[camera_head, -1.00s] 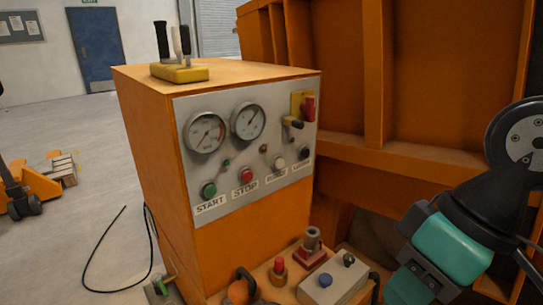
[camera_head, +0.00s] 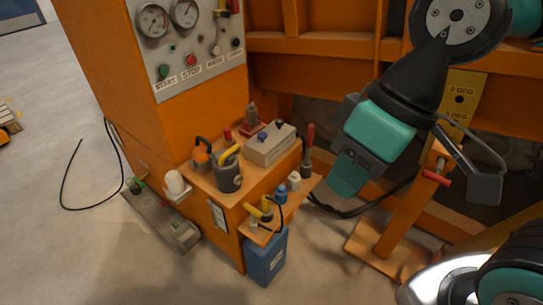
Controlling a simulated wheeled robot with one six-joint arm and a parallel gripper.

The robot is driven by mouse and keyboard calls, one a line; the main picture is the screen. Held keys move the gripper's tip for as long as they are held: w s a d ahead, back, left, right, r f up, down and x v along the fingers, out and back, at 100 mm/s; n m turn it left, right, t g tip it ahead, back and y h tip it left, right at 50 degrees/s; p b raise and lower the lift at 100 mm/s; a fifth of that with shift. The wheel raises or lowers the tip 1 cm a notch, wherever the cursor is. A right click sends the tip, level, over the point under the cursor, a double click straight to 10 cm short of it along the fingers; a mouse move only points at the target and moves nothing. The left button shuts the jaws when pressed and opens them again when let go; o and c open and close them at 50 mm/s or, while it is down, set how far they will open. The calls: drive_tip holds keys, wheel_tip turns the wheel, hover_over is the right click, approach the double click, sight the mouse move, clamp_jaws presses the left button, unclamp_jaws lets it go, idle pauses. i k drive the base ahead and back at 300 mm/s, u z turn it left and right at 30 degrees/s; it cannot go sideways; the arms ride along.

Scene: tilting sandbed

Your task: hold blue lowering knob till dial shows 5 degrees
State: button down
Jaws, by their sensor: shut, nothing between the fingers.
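A blue knob (camera_head: 262,136) sits on a grey control box (camera_head: 270,145) on the orange side shelf. A darker knob (camera_head: 280,123) is behind it on the same box. A yellow plate (camera_head: 460,100) marked "0 DEG" and another degree value, partly legible, is at right behind my arm. Two round gauges (camera_head: 153,20) (camera_head: 185,12) are on the grey panel at upper left; their readings are too small to tell. My gripper (camera_head: 346,180) is shut and empty, pointing down. In the picture it is right of the control box, apart from the blue knob.
The shelf also holds a grey cup with a yellow handle (camera_head: 229,177), an orange padlock-like item (camera_head: 202,155) and a red-handled tool (camera_head: 309,148). A blue container (camera_head: 265,256) stands below. An orange post with a red handle (camera_head: 437,177) is at right.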

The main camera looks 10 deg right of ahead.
sight(262, 136)
drive_tip(key=k, duration=0.75)
drive_tip(key=z, duration=0.85)
drive_tip(key=i, duration=1.7)
drive_tip(key=u, duration=1.85)
drive_tip(key=i, duration=0.45)
drive_tip(key=z, duration=0.05)
